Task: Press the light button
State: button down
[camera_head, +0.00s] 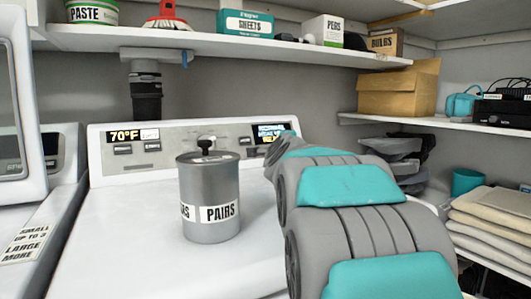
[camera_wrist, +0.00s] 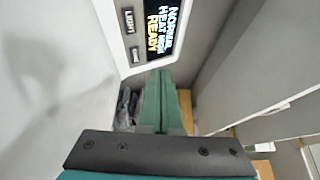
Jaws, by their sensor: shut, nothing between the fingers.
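The light button (camera_wrist: 129,21), a small dark rectangle marked LIGHT, is on the control panel in the wrist view, left of a lit display (camera_wrist: 161,28). In the head view my arm reaches to the right end of the white machine's panel (camera_head: 168,160) and hides the gripper.
A grey canister (camera_head: 209,218) labelled PAIRS stands on the white machine top (camera_head: 130,235), left of my arm. A shelf (camera_head: 200,43) with boxes hangs above. Folded cloths (camera_head: 495,225) and a cardboard box (camera_head: 397,95) are at the right.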

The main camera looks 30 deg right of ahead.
jog(key=shift+w+f, duration=0.1)
jog(key=shift+w+d+f, duration=0.1)
jog(key=shift+w+f, duration=0.5)
jog(key=shift+w, duration=0.7)
jog(key=shift+w+d+f, duration=0.1)
jog(key=shift+w+f, duration=0.45)
jog(key=shift+w, duration=0.75)
jog(key=shift+w+d+f, duration=0.1)
jog(key=shift+w+f, duration=0.5)
jog(key=shift+w, duration=0.7)
jog(key=shift+f, duration=0.1)
jog(key=shift+w+f, duration=0.15)
jog(key=shift+w, duration=0.2)
jog(key=shift+w+f, duration=0.15)
jog(key=shift+w, duration=0.2)
jog(key=shift+s, duration=0.15)
jog(key=shift+s+r, duration=0.4)
jog(key=shift+s, duration=0.2)
jog(key=shift+s+a+r, duration=0.1)
jog(key=shift+s+r, duration=0.25)
jog(key=shift+s, duration=0.4)
jog(key=shift+s+a+r, duration=0.1)
jog(key=shift+s+r, duration=0.2)
jog(key=shift+s, duration=0.45)
jog(key=shift+s+r, duration=0.35)
jog(key=shift+s, duration=0.4)
